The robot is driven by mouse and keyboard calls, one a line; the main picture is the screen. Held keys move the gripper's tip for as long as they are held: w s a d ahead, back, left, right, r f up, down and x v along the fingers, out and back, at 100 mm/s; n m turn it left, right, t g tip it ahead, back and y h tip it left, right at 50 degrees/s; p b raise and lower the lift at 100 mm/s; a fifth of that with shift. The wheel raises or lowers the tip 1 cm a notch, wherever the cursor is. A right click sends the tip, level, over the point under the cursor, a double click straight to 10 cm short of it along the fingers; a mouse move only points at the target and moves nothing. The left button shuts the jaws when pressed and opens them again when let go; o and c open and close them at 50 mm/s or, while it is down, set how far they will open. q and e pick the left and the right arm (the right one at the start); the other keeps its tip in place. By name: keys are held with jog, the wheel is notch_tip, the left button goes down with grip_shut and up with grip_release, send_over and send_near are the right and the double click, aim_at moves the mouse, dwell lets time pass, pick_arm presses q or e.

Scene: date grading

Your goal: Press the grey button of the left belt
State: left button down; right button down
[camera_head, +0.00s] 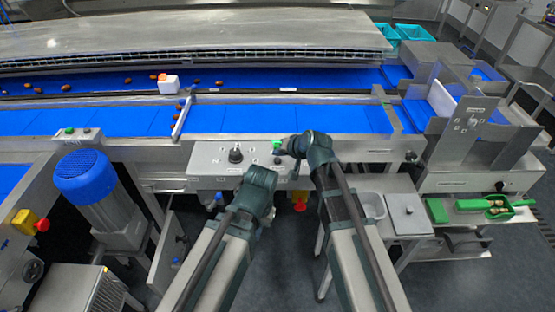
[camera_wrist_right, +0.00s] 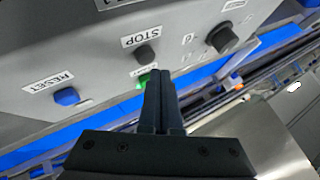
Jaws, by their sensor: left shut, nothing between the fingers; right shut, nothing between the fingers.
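A small button box on the left belt's frame, at the left in the head view, carries a green button (camera_head: 69,131) and a grey button (camera_head: 86,130). Both of my grippers are well to the right of it. My right gripper (camera_head: 291,148) is shut and empty at the middle control panel (camera_head: 210,156). In the right wrist view its fingertips (camera_wrist_right: 158,75) lie in front of that panel, close beside a green button (camera_wrist_right: 143,82); I cannot tell whether they touch. My left gripper (camera_head: 260,188) is lower, just in front of the panel, shut and empty; its fingertips are hard to make out.
The panel also has a dark STOP button (camera_wrist_right: 145,53), a blue RESET button (camera_wrist_right: 67,97) and a black knob (camera_wrist_right: 223,38). A blue motor (camera_head: 82,177) stands below the left button box. Blue belts (camera_head: 260,119) with dates run behind. A red emergency stop (camera_head: 299,205) hangs below the panel.

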aim_at(279, 162)
jog(key=shift+f, duration=0.15)
jog(key=shift+f+b, duration=0.25)
jog(key=shift+b, duration=0.15)
jog(key=shift+f+b, duration=0.45)
jog(key=shift+b, duration=0.05)
dwell(0.7)
jog(key=shift+r, duration=0.1)
jog(key=shift+r+p, duration=0.8)
jog(key=shift+p, duration=0.1)
jog(key=shift+r, duration=0.1)
notch_tip(279, 162, up, 5)
jog(key=p, duration=0.5)
